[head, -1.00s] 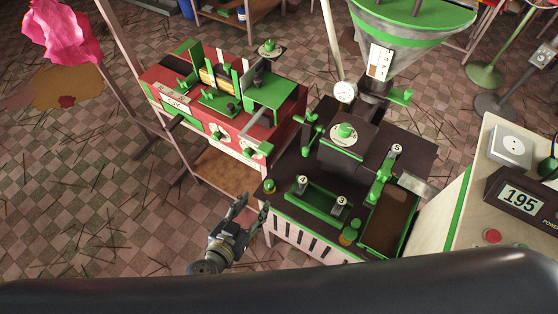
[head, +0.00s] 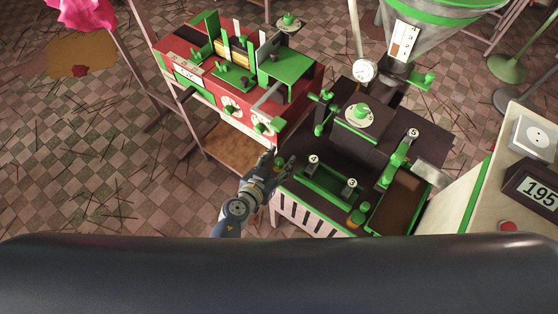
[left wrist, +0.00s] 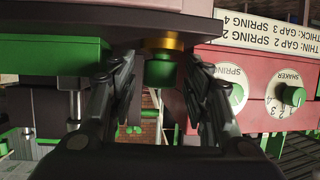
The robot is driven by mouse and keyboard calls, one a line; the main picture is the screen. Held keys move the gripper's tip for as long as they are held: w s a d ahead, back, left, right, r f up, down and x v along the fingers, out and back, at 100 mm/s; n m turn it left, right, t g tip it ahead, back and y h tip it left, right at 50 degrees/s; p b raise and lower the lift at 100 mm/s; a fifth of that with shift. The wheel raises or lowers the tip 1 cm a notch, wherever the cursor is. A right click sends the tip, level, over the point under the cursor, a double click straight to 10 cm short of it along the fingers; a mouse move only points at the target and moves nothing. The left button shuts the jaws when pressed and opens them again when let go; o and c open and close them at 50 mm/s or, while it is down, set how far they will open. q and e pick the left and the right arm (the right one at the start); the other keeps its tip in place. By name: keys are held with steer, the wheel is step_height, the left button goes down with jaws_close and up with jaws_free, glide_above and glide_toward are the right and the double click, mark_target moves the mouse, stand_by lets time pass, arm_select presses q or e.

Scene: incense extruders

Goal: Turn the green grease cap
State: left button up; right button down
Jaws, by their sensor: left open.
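The green grease cap (left wrist: 160,71) hangs below a brass ring (left wrist: 162,43) under the dark edge of the extruder in the left wrist view. In the head view the cap (head: 279,161) is a small green spot at the extruder's left corner, partly hidden by my left gripper (head: 276,167). My left gripper also shows in the wrist view (left wrist: 160,84), open, with one finger on each side of the cap. Gaps seem to show between the fingers and the cap; contact cannot be told. My right gripper is not in view.
A red machine (head: 228,98) with dials stands left of the dark extruder (head: 340,160). A similar green and brass fitting (head: 357,216) sits at the extruder's front. A cabinet with a display (head: 535,192) is at the right. The tiled floor (head: 90,180) at the left has scattered sticks.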

arm_select(q)
steer(key=shift+w+d, duration=0.1)
steer(key=shift+c, duration=0.6)
jaws_close()
